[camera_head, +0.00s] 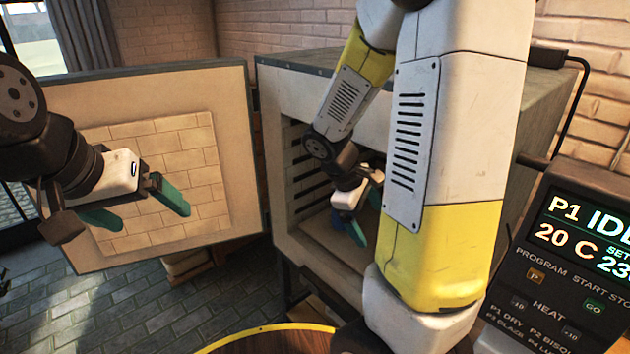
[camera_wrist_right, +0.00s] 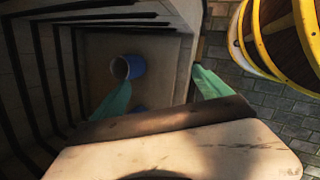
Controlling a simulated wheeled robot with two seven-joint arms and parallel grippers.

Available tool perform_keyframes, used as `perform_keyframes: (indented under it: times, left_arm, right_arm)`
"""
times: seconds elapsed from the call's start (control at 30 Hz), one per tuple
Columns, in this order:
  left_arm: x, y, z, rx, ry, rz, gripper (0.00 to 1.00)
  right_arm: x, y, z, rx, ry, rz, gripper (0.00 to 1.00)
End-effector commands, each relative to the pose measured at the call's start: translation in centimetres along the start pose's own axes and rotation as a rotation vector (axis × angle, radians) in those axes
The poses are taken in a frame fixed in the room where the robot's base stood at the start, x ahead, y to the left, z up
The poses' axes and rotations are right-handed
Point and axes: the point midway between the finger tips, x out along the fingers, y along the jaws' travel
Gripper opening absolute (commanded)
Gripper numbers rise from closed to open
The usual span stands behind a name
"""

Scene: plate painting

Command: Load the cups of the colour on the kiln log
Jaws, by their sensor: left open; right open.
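The kiln (camera_head: 283,75) stands open, and my right gripper (camera_head: 366,216) is inside its chamber, with fingers apart. In the right wrist view, a blue cup (camera_wrist_right: 131,67) is on the chamber floor, beyond and between the teal fingertips of the right gripper (camera_wrist_right: 158,95). Its round mouth faces left in that picture. My left gripper (camera_head: 135,207) is open and empty in front of the open kiln door (camera_head: 235,120). No kiln log is in view.
Dark shelf ribs (camera_wrist_right: 62,75) line the chamber wall. A kiln controller (camera_head: 585,250) stands at the right, its display showing P1 and 20 C. A round wooden thing with a yellow rim (camera_head: 225,340) is at the bottom. The tiled floor (camera_head: 130,305) is open at lower left.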

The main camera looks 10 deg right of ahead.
Motion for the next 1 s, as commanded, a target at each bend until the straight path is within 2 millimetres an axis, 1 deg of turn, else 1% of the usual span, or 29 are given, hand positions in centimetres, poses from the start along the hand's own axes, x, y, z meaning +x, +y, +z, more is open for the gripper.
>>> perform_keyframes:
  times: [0.03,0.17,0.3,0.4,0.5,0.6,0.7,1.0]
  left_arm:
    - [0.0,0.0,0.0,0.000,0.000,0.000,0.92]
    - [0.0,0.0,0.0,0.000,0.000,0.000,0.92]
    - [0.0,0.0,0.0,0.000,0.000,0.000,0.92]
    - [0.0,0.0,0.0,0.000,0.000,0.000,0.92]
    - [0.0,0.0,0.0,0.000,0.000,0.000,0.92]
    - [0.0,0.0,0.0,0.000,0.000,0.000,0.92]
    - [0.0,0.0,0.0,0.000,0.000,0.000,0.92]
    - [0.0,0.0,0.0,0.000,0.000,0.000,0.92]
  right_arm:
    - [-1.9,-0.6,0.4,0.095,0.073,-0.032,0.88]
    - [-6.8,-2.8,1.0,0.318,0.247,-0.129,0.88]
    - [-12.3,-5.2,1.8,0.531,0.435,-0.230,0.88]
    - [-15.7,-6.7,2.3,0.648,0.552,-0.291,0.88]
    - [-18.3,-8.0,2.8,0.731,0.643,-0.338,0.88]
    - [-19.9,-8.8,3.0,0.779,0.700,-0.369,0.88]
    - [-20.6,-9.2,3.1,0.801,0.725,-0.385,0.88]
    - [-20.7,-9.3,3.1,0.804,0.729,-0.388,0.88]
